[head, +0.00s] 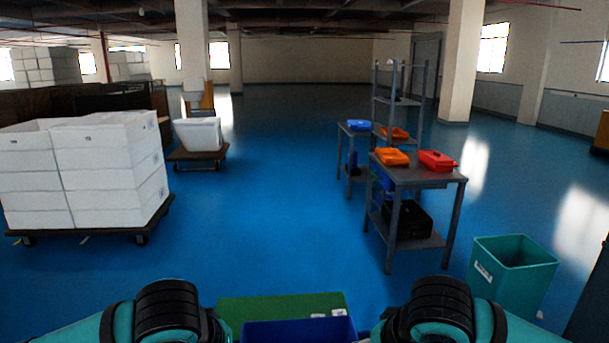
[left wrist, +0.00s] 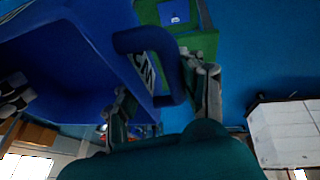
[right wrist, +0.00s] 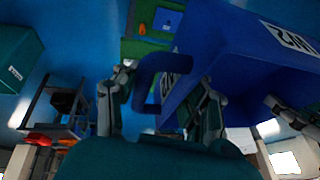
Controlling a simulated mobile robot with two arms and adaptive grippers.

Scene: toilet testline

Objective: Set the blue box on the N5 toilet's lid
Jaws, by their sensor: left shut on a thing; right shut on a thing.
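The blue box (head: 298,331) shows at the bottom edge of the head view, between my two arms; most of it is cut off. In the left wrist view its blue wall (left wrist: 85,65) fills the left side, and my left gripper (left wrist: 167,98) is shut on its handle (left wrist: 168,42). In the right wrist view its labelled wall (right wrist: 245,60) is at the right, and my right gripper (right wrist: 160,105) is shut on the opposite handle (right wrist: 150,72).
A green surface (head: 285,306) lies just beyond the box. Grey tables (head: 422,176) with trays and a teal bin (head: 512,265) are at right. The middle blue floor is clear.

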